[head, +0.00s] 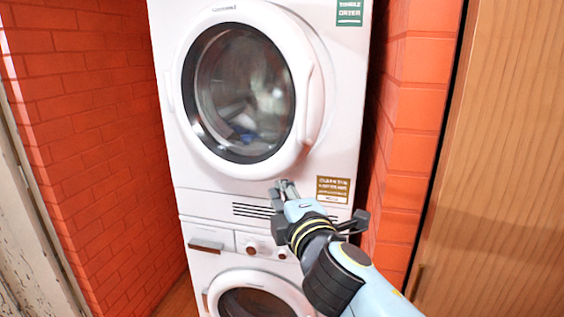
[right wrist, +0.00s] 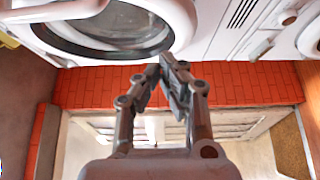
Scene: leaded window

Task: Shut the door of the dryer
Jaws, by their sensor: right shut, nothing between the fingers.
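The dryer (head: 350,75) is the upper white machine of a stack. Its round door (head: 205,150) has a white rim and dark glass with laundry blurred behind it. A handle (head: 313,95) is on the door's right side. The door sits close to the front; I cannot tell whether a small gap remains. My right gripper (head: 284,186) is shut and empty just below the door's lower right rim, over the front panel. In the right wrist view the fingers (right wrist: 170,75) are together below the door (right wrist: 178,22), with no clear contact. My left gripper is not in view.
A second white machine (head: 205,265) stands underneath, with a drawer, knobs and a round door (head: 255,300). Red brick walls (head: 85,120) flank the stack on both sides. A wooden panel (head: 500,160) stands at the right and a worn pale board (head: 30,240) at the left.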

